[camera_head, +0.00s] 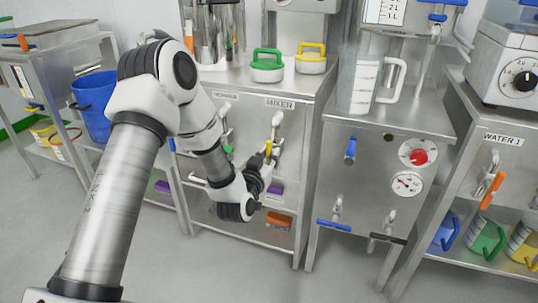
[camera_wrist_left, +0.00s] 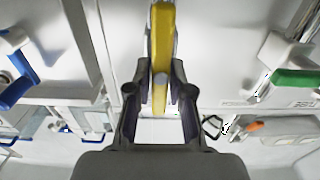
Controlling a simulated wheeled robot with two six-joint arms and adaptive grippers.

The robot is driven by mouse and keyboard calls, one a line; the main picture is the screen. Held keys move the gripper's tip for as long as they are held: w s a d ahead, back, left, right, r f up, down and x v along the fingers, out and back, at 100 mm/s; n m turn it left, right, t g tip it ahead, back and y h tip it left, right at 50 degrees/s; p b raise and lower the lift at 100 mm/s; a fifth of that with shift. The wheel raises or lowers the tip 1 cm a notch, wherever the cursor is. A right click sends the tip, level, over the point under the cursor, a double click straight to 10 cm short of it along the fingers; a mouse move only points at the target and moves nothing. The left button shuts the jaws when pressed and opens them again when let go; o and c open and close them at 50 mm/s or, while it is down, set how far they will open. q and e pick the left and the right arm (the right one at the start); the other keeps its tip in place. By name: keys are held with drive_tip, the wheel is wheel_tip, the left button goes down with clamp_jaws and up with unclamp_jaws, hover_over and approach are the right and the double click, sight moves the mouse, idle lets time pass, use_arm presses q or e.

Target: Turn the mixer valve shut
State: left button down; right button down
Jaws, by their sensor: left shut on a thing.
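The mixer valve is on the front panel of the cabinet under the label MIXER (camera_head: 280,103). A metal pipe fitting (camera_head: 276,121) sticks out there, with a yellow handle (camera_head: 268,147) below it. My left gripper (camera_head: 267,157) reaches the handle from the front and covers part of it. In the left wrist view the yellow handle (camera_wrist_left: 161,40) runs lengthwise between the two fingers of the gripper (camera_wrist_left: 160,88), which are shut on it. In the head view the handle looks roughly upright; its exact angle is hard to tell. My right gripper is not in view.
A green-handled lid (camera_head: 267,72) and a yellow-handled lid (camera_head: 311,64) sit on the cabinet top. A blue bucket (camera_head: 95,105) is at left.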

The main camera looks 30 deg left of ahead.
use_arm(q)
drive_tip(key=shift+d+r+m+p, duration=0.1)
drive_tip(key=shift+r+m+p, duration=0.1)
drive_tip(key=shift+m+p, duration=0.8)
drive_tip(key=shift+w+d+f+m+p, duration=0.15)
drive_tip(key=shift+f+m+p, duration=0.1)
drive_tip(key=shift+m+p, duration=2.35)
drive_tip(key=shift+s+d+f+m+p, duration=0.1)
drive_tip(key=shift+d+f+m+p, duration=0.1)
drive_tip(key=shift+m+p, duration=2.4)
drive_tip(key=shift+w+d+f+m+p, duration=0.1)
drive_tip(key=shift+f+m+p, duration=0.15)
drive_tip(key=shift+m+p, duration=2.35)
drive_tip(key=c, duration=1)
unclamp_jaws()
drive_tip(key=shift+f, duration=0.1)
drive_tip(key=shift+c, duration=0.2)
